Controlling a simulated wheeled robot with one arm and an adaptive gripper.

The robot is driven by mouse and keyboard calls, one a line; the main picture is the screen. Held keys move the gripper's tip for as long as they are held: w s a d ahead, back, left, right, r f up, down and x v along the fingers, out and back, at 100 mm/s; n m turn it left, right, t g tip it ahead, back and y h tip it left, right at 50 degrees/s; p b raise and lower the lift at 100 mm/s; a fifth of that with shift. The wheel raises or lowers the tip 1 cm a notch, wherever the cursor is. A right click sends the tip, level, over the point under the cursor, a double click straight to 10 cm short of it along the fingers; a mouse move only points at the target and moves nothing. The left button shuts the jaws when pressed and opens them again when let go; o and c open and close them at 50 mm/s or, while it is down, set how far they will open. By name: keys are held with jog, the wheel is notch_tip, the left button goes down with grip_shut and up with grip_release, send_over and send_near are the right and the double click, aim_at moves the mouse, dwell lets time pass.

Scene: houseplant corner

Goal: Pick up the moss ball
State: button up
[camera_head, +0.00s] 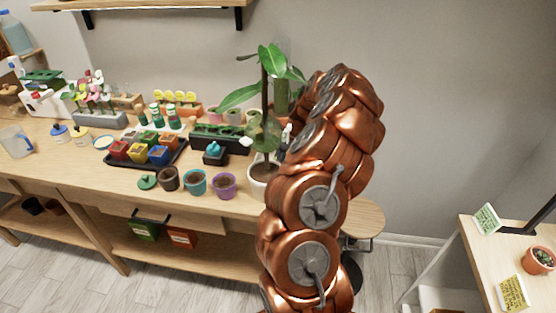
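I cannot clearly make out a moss ball. A small low green object (148,182) lies on the wooden table (115,183) near its front edge, left of a dark brown pot (168,179); it is too small to tell whether it is the moss ball. My copper-coloured arm rises through the middle right of the view and bends over at the top. My gripper does not show, so its state and anything in it are hidden.
A teal pot (195,183) and a purple pot (224,186) stand along the front edge. A black tray (176,159) of coloured pots sits behind. A tall leafy plant (265,90) stands beside my arm. Another table (480,262) is at right.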

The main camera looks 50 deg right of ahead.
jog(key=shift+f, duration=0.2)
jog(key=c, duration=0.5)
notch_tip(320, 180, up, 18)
jog(key=b, duration=0.5)
